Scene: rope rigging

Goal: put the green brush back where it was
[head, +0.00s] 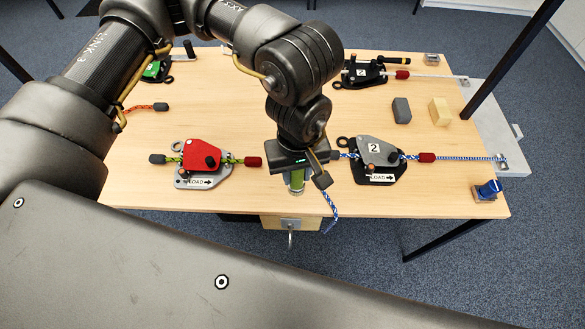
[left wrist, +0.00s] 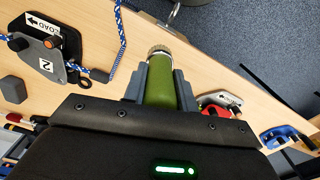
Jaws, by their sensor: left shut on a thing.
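My left gripper (head: 296,172) is near the front edge of the table, between the red and the grey rope devices. It is shut on a green cylinder (head: 297,182) with a knurled metal end. In the left wrist view the cylinder (left wrist: 161,85) sits between both fingers, metal end outward. No bristles show, so I cannot tell from its shape whether it is the green brush. I cannot tell whether it touches the table. No other green brush shows. My right gripper is not in view.
A red device (head: 200,155) stands left of my gripper and a grey device marked 2 (head: 376,153) right. A blue-white rope tail (head: 331,209) hangs at the front edge. Grey (head: 401,111) and tan (head: 440,112) blocks lie back right. The table's middle (head: 225,110) is clear.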

